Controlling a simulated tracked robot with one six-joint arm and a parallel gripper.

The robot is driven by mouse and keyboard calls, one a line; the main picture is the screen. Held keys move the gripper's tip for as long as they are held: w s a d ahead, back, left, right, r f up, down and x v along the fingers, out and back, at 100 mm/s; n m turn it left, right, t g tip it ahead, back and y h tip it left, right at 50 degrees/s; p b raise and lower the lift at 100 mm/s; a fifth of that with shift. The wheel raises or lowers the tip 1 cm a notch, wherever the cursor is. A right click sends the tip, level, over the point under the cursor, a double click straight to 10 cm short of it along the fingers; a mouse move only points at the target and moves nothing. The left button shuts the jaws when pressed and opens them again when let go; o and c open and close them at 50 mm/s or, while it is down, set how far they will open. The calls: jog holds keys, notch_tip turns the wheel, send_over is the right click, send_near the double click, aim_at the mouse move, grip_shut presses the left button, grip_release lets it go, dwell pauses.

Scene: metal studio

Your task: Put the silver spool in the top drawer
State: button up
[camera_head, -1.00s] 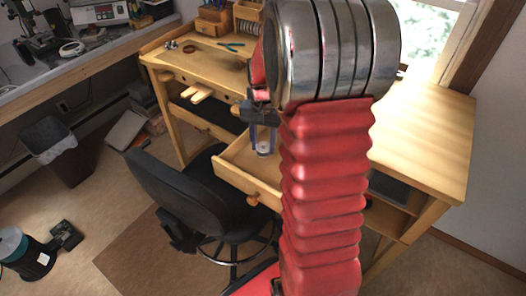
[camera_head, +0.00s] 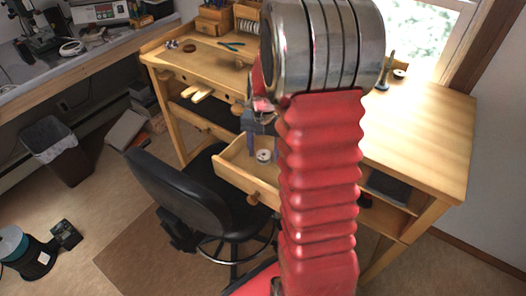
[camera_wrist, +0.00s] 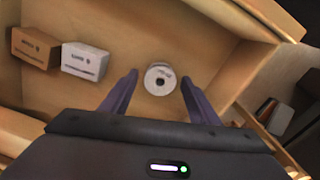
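The silver spool (camera_head: 264,156) lies inside the open top drawer (camera_head: 238,183) of the wooden bench. In the wrist view the spool (camera_wrist: 160,79) shows its round face with a dark centre hole, on the drawer floor. My gripper (camera_head: 264,139) is above the spool. In the wrist view my gripper (camera_wrist: 158,84) has its two fingers spread, one on each side of the spool in the picture, with visible gaps between them and it. Nothing is held.
Two small boxes, one brown (camera_wrist: 35,47) and one white (camera_wrist: 85,61), are in the drawer left of the spool in the wrist view. A black chair (camera_head: 195,190) stands close beside the drawer. The benchtop (camera_head: 425,130) at right is mostly clear.

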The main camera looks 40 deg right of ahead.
jog(key=shift+r, duration=0.1)
notch_tip(320, 180, up, 12)
dwell(0.8)
dwell(0.4)
jog(key=s+a+r+n+t, duration=0.2)
jog(key=s+a+r+n, duration=0.2)
jog(key=s+a, duration=0.3)
jog(key=s+a+r+n+t, duration=0.3)
jog(key=s+a+n, duration=0.3)
jog(key=a, duration=0.9)
jog(key=shift+s+r+n+t, duration=0.3)
jog(key=shift+s+r, duration=0.35)
jog(key=shift+s, duration=0.6)
jog(key=shift+c, duration=0.5)
